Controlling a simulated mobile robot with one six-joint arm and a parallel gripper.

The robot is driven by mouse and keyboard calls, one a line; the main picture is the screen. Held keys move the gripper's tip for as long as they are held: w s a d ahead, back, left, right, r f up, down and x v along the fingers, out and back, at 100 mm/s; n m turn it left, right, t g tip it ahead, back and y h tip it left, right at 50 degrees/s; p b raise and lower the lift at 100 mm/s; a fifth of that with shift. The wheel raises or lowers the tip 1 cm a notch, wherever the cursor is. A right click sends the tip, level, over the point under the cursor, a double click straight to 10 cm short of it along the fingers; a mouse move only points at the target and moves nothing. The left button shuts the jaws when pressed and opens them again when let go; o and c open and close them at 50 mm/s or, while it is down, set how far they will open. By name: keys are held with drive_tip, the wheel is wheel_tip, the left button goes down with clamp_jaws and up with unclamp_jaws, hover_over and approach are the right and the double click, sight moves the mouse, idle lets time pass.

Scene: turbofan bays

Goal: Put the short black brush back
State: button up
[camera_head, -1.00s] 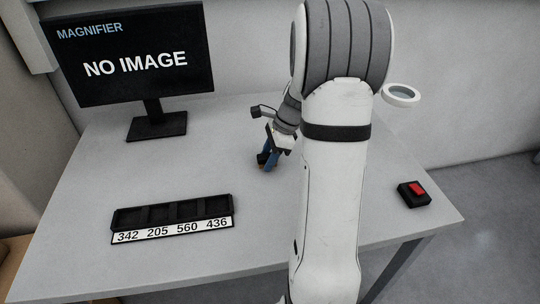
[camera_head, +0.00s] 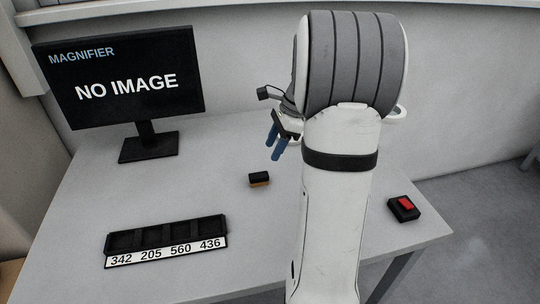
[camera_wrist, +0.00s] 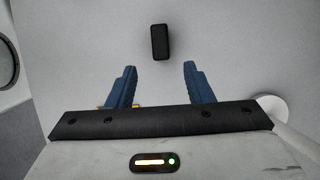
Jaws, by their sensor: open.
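The short black brush (camera_head: 259,179) lies on the table, a small block with a black top and an orange-brown lower edge. In the wrist view the brush (camera_wrist: 160,42) shows as a dark block beyond the fingertips, between their lines. My gripper (camera_head: 276,143) is open and empty, above and behind the brush in the head view, apart from it. In the wrist view the two blue fingers of my gripper (camera_wrist: 159,68) stand wide apart with nothing between them.
A black tray (camera_head: 112,245) with several compartments, labelled 342, 205, 560 and 436, sits at the front left and looks empty. A monitor (camera_head: 125,82) reads "NO IMAGE". A red-buttoned box (camera_head: 403,209) is at right. A round magnifier (camera_head: 397,113) is partly hidden by my arm.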

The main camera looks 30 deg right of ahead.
drive_tip(key=s+a+n+t+h, duration=0.1)
drive_tip(key=s+a+n+h, duration=0.3)
drive_tip(key=s+a+n, duration=1.3)
drive_tip(key=a+n, duration=0.1)
drive_tip(key=n, duration=0.3)
drive_tip(key=shift+s, duration=0.2)
drive_tip(key=shift+a, duration=0.1)
